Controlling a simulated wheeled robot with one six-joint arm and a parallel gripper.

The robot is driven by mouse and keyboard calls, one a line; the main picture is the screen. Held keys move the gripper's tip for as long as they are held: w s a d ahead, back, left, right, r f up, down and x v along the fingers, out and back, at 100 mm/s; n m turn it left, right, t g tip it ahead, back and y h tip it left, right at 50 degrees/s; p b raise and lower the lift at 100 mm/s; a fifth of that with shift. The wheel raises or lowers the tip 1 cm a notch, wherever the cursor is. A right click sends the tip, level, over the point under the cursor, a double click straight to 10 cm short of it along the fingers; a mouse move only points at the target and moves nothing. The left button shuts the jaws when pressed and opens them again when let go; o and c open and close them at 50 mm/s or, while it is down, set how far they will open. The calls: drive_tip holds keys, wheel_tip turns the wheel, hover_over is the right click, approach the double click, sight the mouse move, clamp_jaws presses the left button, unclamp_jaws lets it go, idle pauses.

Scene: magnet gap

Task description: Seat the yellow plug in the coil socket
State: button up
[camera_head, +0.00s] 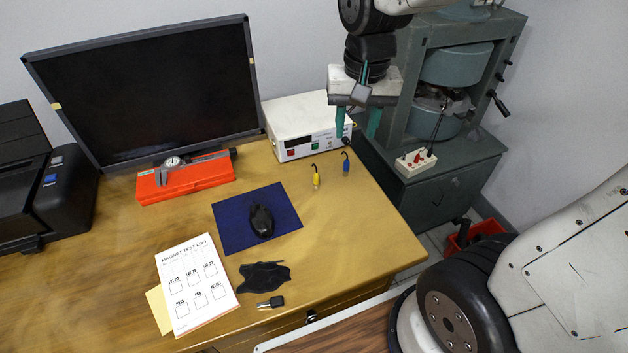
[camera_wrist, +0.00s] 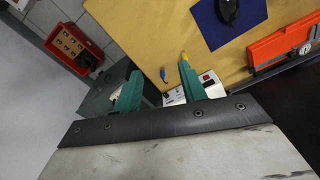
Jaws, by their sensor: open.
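The yellow plug (camera_head: 316,180) stands on the wooden desk in front of the white power supply. Its yellow end also shows in the wrist view (camera_wrist: 184,56), by the tip of one finger. A pale block with red parts (camera_head: 416,161), apparently the coil socket, sits on the ledge of the grey-green magnet (camera_head: 450,95); its holes are too small to make out. My gripper (camera_head: 357,124) has two teal fingers spread apart and empty, above and behind the plugs. In the wrist view the gripper (camera_wrist: 159,69) has nothing between its fingers.
A blue plug (camera_head: 346,165) stands right of the yellow one. The power supply (camera_head: 300,130), monitor (camera_head: 150,90) and red caliper case (camera_head: 185,180) line the back. A blue mat (camera_head: 230,235) with a black mouse lies left. A red bin (camera_head: 485,228) is on the floor.

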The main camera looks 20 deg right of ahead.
drive_tip(key=w+f+m, duration=0.2)
drive_tip(key=w+f, duration=0.4)
drive_tip(key=m, duration=0.2)
hover_over(316, 173)
drive_tip(key=shift+g, duration=0.4)
drive_tip(key=f, duration=0.9)
drive_tip(key=shift+s+d+f, duration=0.2)
drive_tip(key=shift+m, duration=0.3)
drive_tip(key=f, duration=0.9)
drive_tip(key=shift+w+a, duration=0.1)
drive_tip(key=shift+w, duration=0.25)
clamp_jaws()
